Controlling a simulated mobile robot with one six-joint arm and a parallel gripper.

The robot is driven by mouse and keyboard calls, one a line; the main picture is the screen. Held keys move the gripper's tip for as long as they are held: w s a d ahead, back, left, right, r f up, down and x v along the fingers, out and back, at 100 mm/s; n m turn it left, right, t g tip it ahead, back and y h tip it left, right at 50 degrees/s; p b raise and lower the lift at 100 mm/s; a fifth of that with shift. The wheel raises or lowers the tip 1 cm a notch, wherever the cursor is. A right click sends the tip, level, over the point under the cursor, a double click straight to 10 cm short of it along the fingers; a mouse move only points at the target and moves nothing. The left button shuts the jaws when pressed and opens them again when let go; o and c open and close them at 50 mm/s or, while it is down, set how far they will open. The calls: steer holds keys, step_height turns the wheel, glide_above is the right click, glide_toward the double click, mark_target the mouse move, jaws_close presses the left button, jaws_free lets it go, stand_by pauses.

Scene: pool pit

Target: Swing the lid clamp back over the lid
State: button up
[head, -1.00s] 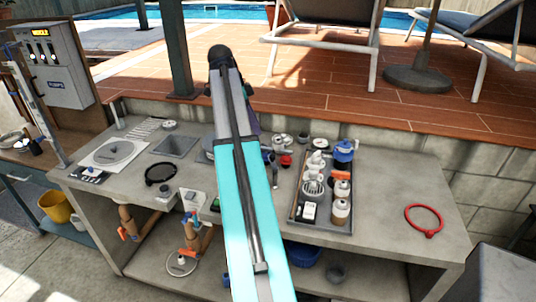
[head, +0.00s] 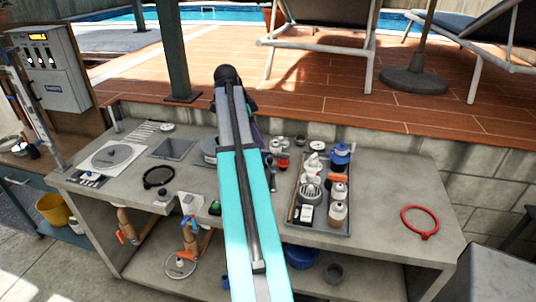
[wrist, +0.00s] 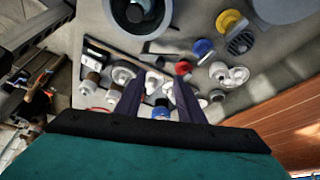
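A round grey pot-like part (wrist: 112,14) with a dark inside shows at the top of the wrist view, cut off by the frame edge. In the head view, a grey round part (head: 208,148) on the bench is half hidden behind my arm. I cannot clearly make out the lid clamp or its lid in either view. My gripper (wrist: 158,98) has its two dark fingers apart, with nothing held between them. It is above the bench near the tray, and my arm hides it in the head view.
A grey tray (head: 327,231) of bottles and fittings stands right of my arm. A red ring (head: 421,222) lies farther right, with bare bench around it. A black ring (head: 158,177) and a round grey plate (head: 118,154) lie left. A wall (head: 400,133) rises behind.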

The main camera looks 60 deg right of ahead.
mark_target(270, 163)
steer(key=shift+p+x, duration=1.15)
steer(key=shift+x, duration=3.35)
